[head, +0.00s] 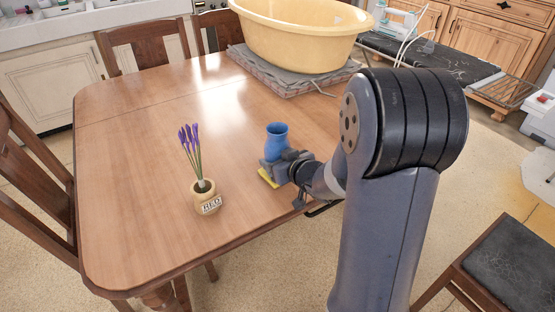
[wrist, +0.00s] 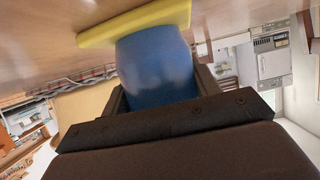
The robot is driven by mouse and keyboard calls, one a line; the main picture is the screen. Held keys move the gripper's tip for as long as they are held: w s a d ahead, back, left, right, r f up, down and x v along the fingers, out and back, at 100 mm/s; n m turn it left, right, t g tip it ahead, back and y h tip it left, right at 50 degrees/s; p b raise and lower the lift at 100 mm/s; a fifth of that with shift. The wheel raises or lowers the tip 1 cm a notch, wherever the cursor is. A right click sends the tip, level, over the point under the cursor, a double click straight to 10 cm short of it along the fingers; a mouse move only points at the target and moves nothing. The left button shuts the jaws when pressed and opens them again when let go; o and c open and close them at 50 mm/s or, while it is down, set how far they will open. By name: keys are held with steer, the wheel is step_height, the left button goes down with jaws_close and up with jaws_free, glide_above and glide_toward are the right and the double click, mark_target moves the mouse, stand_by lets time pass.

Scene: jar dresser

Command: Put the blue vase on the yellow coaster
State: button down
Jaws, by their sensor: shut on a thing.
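The blue vase (head: 277,141) is upright near the right side of the wooden table. My gripper (head: 274,166) is shut on its lower body from the right. The yellow coaster (head: 268,178) shows only as a strip below the gripper; the rest is hidden. In the wrist view, which is upside down, the vase (wrist: 155,68) sits between my two fingers (wrist: 160,88). Its base meets the yellow coaster (wrist: 100,35) in that picture, with no gap visible. I cannot tell whether its weight rests on the coaster.
The left half of the table (head: 130,150) is clear. Chairs surround the table.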

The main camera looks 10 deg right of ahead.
steer(key=shift+c, duration=2.2)
jaws_free()
steer(key=shift+r, duration=0.15)
steer(key=p+v, duration=0.3)
steer(key=v, duration=0.9)
